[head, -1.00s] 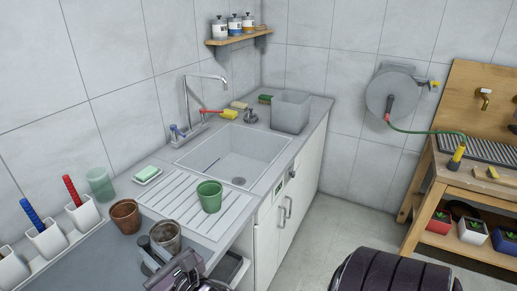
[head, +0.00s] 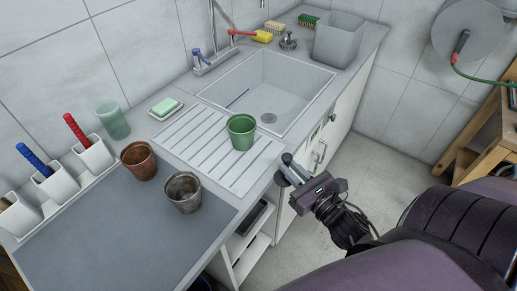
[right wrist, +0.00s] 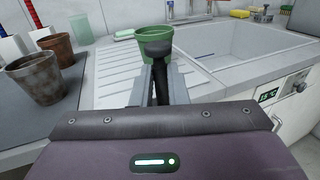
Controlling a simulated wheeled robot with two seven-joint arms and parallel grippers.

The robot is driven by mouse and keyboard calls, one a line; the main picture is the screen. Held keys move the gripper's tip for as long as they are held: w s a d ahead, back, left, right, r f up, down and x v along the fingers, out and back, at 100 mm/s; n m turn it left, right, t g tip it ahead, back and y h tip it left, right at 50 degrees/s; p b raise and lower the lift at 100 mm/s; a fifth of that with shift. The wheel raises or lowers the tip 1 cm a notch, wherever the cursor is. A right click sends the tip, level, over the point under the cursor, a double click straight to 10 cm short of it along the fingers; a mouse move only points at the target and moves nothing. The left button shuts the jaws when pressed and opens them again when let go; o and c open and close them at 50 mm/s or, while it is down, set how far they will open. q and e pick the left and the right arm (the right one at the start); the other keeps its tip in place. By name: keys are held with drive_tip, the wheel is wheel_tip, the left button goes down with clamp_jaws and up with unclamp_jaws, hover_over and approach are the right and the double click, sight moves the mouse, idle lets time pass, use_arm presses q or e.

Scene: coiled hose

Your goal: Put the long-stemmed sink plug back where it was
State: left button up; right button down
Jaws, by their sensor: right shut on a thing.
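My right gripper (head: 292,172) is shut on a dark stemmed piece with a rounded black end (right wrist: 159,43), which looks like the long-stemmed sink plug. In the head view the plug's dark end (head: 287,158) shows at the jaw tips, by the front edge of the counter. In the right wrist view the plug stands up between the jaws, in front of the green cup (right wrist: 155,34). My left gripper is not in view.
The green cup (head: 241,131) stands on the ribbed drainboard (head: 190,147), between gripper and tap side. A brown pot (head: 139,161) and a grey pot (head: 183,193) stand on the dark mat. A small metal stopper-like piece (head: 288,41) and a grey bin (head: 338,40) are behind the sink.

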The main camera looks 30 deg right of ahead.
drive_tip(key=s+d+n+y, duration=0.1)
drive_tip(key=s+d+y, duration=0.1)
drive_tip(key=d, duration=0.2)
drive_tip(key=w, duration=0.4)
drive_tip(key=w+a, duration=0.1)
drive_tip(key=w, duration=0.3)
drive_tip(key=w+a, duration=0.1)
drive_tip(key=w, duration=0.4)
drive_tip(key=shift+f+b, duration=0.1)
drive_tip(key=shift+b, duration=0.3)
drive_tip(key=w, duration=0.4)
drive_tip(key=shift+a, duration=0.3)
drive_tip(key=shift+f+p, duration=0.35)
drive_tip(key=shift+f, duration=0.45)
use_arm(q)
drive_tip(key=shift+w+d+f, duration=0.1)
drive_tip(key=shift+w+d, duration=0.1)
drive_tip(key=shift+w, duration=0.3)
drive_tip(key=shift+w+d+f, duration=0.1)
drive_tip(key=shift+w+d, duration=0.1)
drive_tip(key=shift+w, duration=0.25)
use_arm(e)
drive_tip(key=shift+s, duration=0.1)
